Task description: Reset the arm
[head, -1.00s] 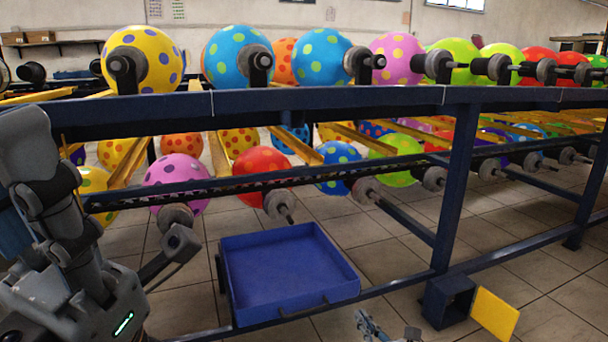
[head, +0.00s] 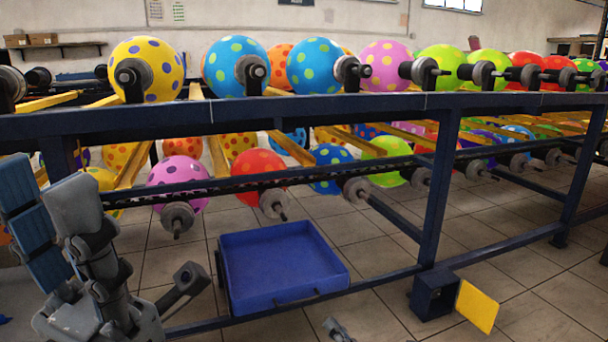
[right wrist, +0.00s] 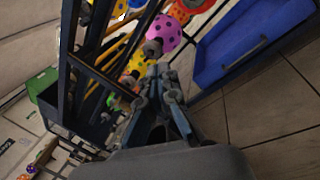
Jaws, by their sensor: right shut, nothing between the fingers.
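My left arm (head: 85,240) stands at the left of the head view, in front of the balloon rack. Its gripper fingers do not show. Only a small tip of my right gripper (head: 338,330) shows at the bottom edge, below the blue tray (head: 335,283). In the right wrist view my right gripper (right wrist: 163,72) is shut and empty, its fingers together in front of the rack. The tray (right wrist: 207,73) also shows there at the upper right.
The dark blue rack (head: 300,112) carries rows of spotted balloons, such as a yellow one (head: 150,58) and a blue one (head: 315,62). A box with a yellow flap (head: 477,306) sits low at the right. Tiled floor (head: 530,265) is open there.

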